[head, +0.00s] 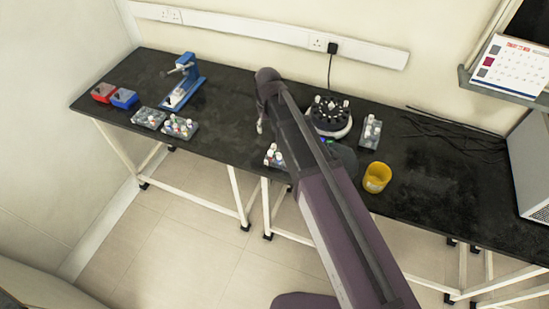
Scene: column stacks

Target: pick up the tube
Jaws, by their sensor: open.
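Capped tubes or vials stand in several small grey racks, and I cannot tell which one is the tube meant. One rack (180,128) and another rack (148,118) are at the left of the bench. A third rack (273,157) at the front middle is partly hidden by my arm. A fourth rack (371,132) is right of a round white and black carousel (330,118) that also holds small capped pieces. My gripper (260,125) hangs at the end of my arm over the middle of the bench, small and partly hidden. It is open, and I see nothing in it.
A blue stand (184,82), a red bin (103,92) and a blue bin (124,98) are at the left. A yellow cup (377,177) stands near the front edge. Black cables (450,135) and a grey box (535,165) are at the right.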

